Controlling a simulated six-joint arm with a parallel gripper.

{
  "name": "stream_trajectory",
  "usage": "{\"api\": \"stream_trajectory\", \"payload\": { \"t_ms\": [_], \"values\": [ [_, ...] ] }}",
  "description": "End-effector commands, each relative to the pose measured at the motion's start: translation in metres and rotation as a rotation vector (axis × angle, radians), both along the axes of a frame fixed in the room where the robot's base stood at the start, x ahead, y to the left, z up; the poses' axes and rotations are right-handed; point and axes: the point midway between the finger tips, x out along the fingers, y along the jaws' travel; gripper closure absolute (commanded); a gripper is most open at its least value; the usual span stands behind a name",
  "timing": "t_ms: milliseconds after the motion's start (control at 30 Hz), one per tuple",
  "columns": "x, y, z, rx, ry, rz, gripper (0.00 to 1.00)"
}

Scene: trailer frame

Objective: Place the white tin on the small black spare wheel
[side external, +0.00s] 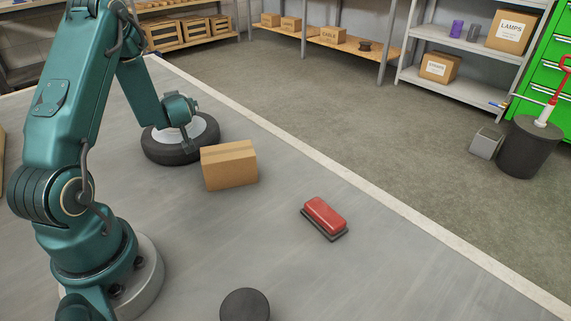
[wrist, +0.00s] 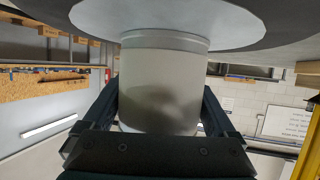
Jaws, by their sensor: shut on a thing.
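The small black spare wheel (side external: 165,152) lies flat on the grey deck at the upper left in the side view, with a pale hub in its middle. Its pale hub (wrist: 235,18) fills the top of the wrist view. My gripper (side external: 187,138) is over the wheel. In the wrist view my gripper (wrist: 160,115) is shut on the white tin (wrist: 160,85), with one finger on each side. The tin's far end is at the hub. Whether it touches or a thin gap remains, I cannot tell. In the side view I cannot make out the tin from the pale hub.
A cardboard box (side external: 230,166) stands close to the wheel's right side. A red lamp on a dark base (side external: 323,216) lies farther right. A dark round object (side external: 245,305) is at the front edge. The deck between them is clear.

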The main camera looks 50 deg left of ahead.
Motion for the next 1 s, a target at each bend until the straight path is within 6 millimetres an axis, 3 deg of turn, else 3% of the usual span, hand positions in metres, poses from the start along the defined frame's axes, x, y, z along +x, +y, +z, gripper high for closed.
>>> {"api": "stream_trajectory", "payload": {
  "t_ms": [233,267,600,1000],
  "values": [
    [0.000,0.000,-0.003,0.002,-0.001,0.000,0.90],
    [0.000,0.000,-0.003,0.000,0.000,0.000,0.00],
    [0.000,-0.001,0.002,0.001,0.000,0.000,0.00],
    [-0.014,-0.053,0.024,0.001,0.000,-0.005,0.00]
  ]
}}
